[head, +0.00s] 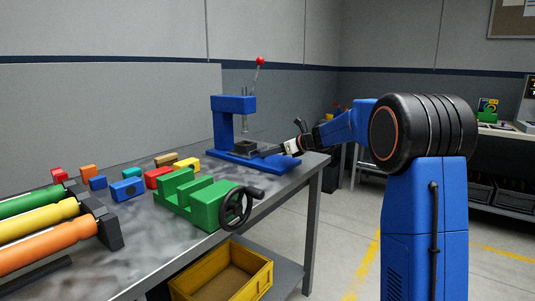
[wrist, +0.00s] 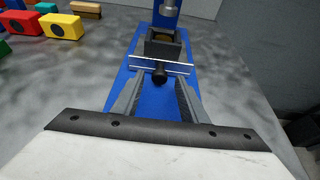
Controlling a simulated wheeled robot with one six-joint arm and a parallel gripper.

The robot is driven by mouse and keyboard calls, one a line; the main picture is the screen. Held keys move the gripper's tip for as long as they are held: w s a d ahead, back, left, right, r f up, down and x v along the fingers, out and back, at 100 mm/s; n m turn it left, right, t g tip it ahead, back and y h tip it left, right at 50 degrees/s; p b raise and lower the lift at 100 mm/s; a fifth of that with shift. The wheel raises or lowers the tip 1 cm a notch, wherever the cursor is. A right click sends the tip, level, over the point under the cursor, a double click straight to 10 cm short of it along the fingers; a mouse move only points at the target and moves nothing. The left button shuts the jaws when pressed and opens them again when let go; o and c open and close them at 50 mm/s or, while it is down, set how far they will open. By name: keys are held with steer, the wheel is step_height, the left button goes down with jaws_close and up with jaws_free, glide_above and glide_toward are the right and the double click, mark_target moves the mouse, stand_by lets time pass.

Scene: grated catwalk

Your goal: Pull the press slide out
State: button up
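A blue press (head: 222,125) with a red-knobbed lever (head: 260,61) stands at the far end of the workbench. Its grey slide (head: 245,148) sits low on the blue base. In the wrist view the slide (wrist: 165,48) lies straight ahead under the ram, and a dark round knob (wrist: 160,75) on it faces me. My gripper (head: 267,153) is low at the front of the press. In the wrist view my gripper (wrist: 157,82) is open, one grey finger on each side of the knob, with gaps visible between knob and fingers.
The workbench (head: 140,225) also holds a green vise (head: 190,200) with a black handwheel, several coloured blocks, and green, yellow and orange rollers (head: 40,225). A yellow crate (head: 225,278) is on the lower shelf.

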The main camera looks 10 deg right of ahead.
steer(key=shift+x, duration=1.05)
jaws_close()
steer(key=s+d, duration=0.5)
steer(key=s, duration=0.2)
steer(key=s+d, duration=0.3)
steer(key=shift+s+d, duration=0.2)
steer(key=shift+d, duration=0.1)
jaws_free()
